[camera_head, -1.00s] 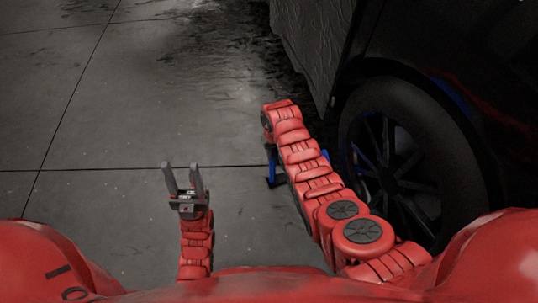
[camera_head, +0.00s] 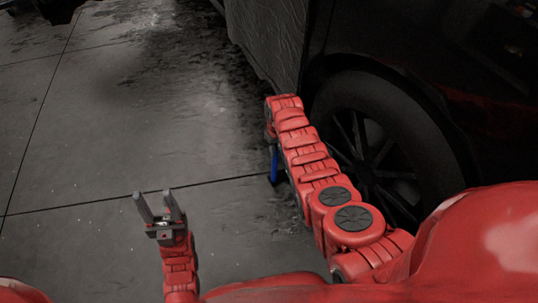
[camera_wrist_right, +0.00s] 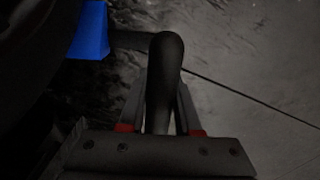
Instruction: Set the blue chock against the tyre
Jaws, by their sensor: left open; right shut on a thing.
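The blue chock (camera_head: 274,165) shows as a narrow blue strip beside my right forearm in the head view; the arm hides most of it. In the right wrist view its blue block (camera_wrist_right: 90,30) is at the upper left, joined to a dark rounded handle (camera_wrist_right: 165,60). My right gripper (camera_wrist_right: 162,95) is shut on that handle. The tyre (camera_head: 440,150) is to the right of my right arm. A dark curved shape, apparently the tyre (camera_wrist_right: 30,50), is left of the block; I cannot tell whether they touch. My left gripper (camera_head: 155,205) is open and empty, above the floor at lower left.
The dark car body (camera_head: 430,50) fills the upper right above the wheel. A wrinkled dark panel (camera_head: 265,40) hangs ahead of the wheel. Dark objects (camera_head: 55,8) stand at the top left edge. The grey floor (camera_head: 90,120) on the left is clear.

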